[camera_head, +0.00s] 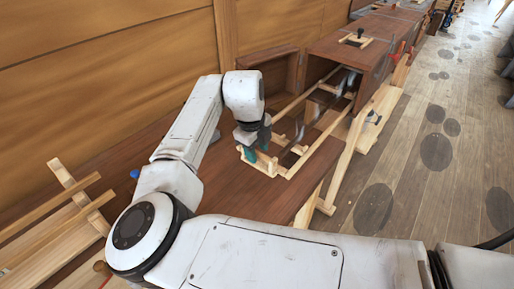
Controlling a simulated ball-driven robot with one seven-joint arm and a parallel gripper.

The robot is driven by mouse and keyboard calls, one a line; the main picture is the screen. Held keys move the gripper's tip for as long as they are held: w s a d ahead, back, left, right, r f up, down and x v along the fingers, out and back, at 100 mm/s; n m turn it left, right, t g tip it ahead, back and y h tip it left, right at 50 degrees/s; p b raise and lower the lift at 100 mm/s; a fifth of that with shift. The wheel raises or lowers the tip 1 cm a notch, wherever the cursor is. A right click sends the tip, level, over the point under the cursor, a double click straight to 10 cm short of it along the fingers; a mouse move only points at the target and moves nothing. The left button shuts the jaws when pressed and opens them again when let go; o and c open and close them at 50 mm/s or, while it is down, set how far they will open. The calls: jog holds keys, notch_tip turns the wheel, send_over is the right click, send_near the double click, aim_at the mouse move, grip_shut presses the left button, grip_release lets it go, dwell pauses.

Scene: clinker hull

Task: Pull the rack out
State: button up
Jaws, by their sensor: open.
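The rack (322,144) is a light wooden frame with long side rails and crosspieces. Its far part lies inside a dark wooden box (341,45) with an open front, and its near end sticks out over the brown bench top. My gripper (251,153) is at the near left corner of the rack, pointing down, with greenish fingertips close to the end piece. The jaws are open. My wrist hides part of that corner, and I cannot tell whether the fingers touch the wood.
The bench (240,196) has clear brown surface in front of the rack. Wooden rails (62,212) lie at the left. A wooden panelled wall (110,60) rises behind the bench. The plank floor (420,170) on the right is open, with dark round patches.

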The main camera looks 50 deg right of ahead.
jog(key=shift+c, duration=0.3)
grip_shut()
jog(key=shift+a, duration=0.1)
